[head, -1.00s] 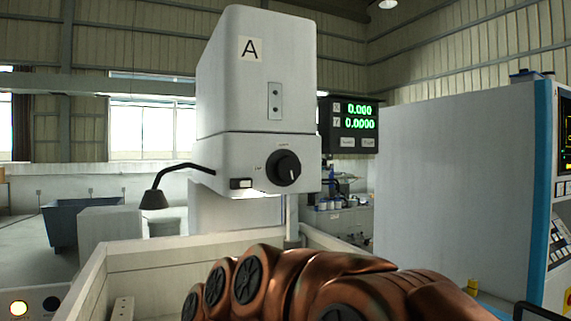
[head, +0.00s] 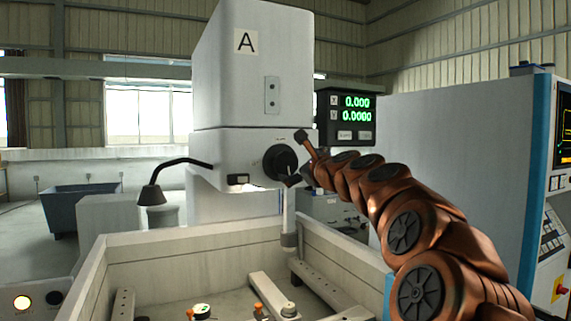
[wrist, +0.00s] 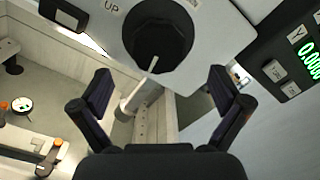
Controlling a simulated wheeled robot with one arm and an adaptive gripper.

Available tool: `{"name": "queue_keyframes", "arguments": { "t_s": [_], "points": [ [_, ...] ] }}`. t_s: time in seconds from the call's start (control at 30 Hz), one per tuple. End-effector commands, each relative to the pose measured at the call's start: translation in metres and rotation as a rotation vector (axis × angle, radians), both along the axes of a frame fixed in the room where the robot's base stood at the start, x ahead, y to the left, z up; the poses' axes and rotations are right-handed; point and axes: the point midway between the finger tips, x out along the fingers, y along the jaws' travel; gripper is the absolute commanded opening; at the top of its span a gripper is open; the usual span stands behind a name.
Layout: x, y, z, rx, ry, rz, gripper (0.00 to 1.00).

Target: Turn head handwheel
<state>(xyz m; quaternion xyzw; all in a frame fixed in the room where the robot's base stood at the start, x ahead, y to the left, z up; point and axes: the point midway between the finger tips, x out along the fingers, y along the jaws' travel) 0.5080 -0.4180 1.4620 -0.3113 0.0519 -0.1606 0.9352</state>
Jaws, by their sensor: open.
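The head handwheel is a round black knob (head: 280,162) on the front of the white machine head marked A (head: 252,75). In the wrist view the knob (wrist: 157,45) is at top centre, with a white pointer line and the word UP to its left. My gripper (wrist: 161,85) is open there, its two dark fingers spread below and to either side of the knob, with nothing between them. In the head view my gripper (head: 292,180) is small and just right of the knob. Whether a finger touches the knob cannot be told.
A readout box (head: 345,118) with green digits hangs right of the head. A bent black lamp (head: 152,193) sticks out at left. Below is a pale-walled tank (head: 180,237) with clamps and rails inside. A tall grey cabinet (head: 455,165) stands at right.

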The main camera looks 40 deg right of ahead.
Motion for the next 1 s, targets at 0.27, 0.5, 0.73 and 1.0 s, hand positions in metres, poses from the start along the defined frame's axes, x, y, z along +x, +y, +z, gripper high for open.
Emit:
{"name": "queue_keyframes", "arguments": {
  "t_s": [0.27, 0.5, 0.73, 1.0],
  "points": [
    [0.028, -0.008, -0.001, 0.000, 0.005, 0.004, 0.99],
    [0.055, -0.017, -0.001, -0.003, 0.005, 0.003, 0.99],
    [0.066, -0.021, -0.001, -0.002, 0.004, 0.004, 0.99],
    [0.067, -0.021, -0.001, -0.002, 0.003, 0.003, 0.98]
  ]
}}
